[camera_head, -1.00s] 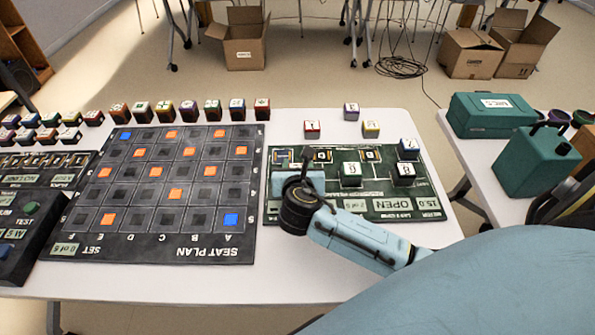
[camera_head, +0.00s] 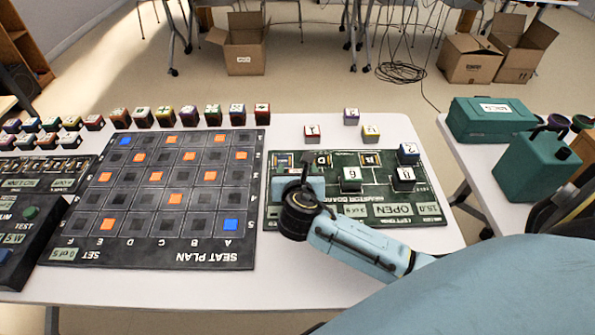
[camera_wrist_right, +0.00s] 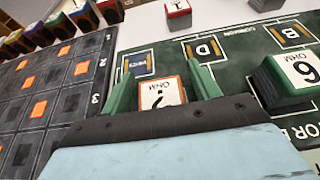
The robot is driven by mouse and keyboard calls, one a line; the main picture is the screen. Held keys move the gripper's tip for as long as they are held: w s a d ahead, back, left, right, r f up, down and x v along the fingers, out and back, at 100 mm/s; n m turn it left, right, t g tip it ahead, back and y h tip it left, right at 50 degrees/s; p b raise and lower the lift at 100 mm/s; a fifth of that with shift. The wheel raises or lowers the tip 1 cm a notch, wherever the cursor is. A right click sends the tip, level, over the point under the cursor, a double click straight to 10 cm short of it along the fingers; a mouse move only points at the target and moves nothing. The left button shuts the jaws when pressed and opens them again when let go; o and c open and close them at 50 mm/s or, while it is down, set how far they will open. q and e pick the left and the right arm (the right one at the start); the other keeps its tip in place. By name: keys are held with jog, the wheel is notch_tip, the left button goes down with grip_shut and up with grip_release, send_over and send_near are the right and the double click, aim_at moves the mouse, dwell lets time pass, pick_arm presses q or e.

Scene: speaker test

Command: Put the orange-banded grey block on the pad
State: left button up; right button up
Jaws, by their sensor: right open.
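My right gripper (camera_head: 299,184) is low over the left part of the green circuit board (camera_head: 420,187) in the head view. In the right wrist view its two green fingers (camera_wrist_right: 162,84) stand apart, one on each side of a block (camera_wrist_right: 160,97) with a white top marked OHM and orange edges. The block's sides are mostly hidden. Pads lettered D (camera_wrist_right: 206,48) and B (camera_wrist_right: 291,34) show on the board, and another framed pad (camera_wrist_right: 139,63) lies just beyond the block. I cannot tell which pad is meant. My left gripper is not in view.
Green-sided blocks (camera_head: 351,174) stand on the board right of the gripper. Small blocks (camera_head: 312,133) stand behind it. The dark seat plan board (camera_head: 215,258) lies to the left. Teal cases (camera_head: 490,122) stand on another table at right.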

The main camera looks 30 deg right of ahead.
jog(key=p+v, duration=0.2)
jog(key=v, duration=0.4)
jog(key=shift+s+a+r, duration=0.15)
jog(key=shift+s+a, duration=0.05)
jog(key=shift+s, duration=0.1)
jog(key=p+v, duration=0.1)
jog(key=v, duration=0.3)
jog(key=shift+s, duration=0.1)
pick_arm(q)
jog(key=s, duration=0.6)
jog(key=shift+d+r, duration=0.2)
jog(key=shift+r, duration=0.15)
pick_arm(e)
jog(key=shift+s+a+r, duration=0.15)
jog(key=shift+s+a, duration=0.15)
jog(key=shift+s, duration=0.15)
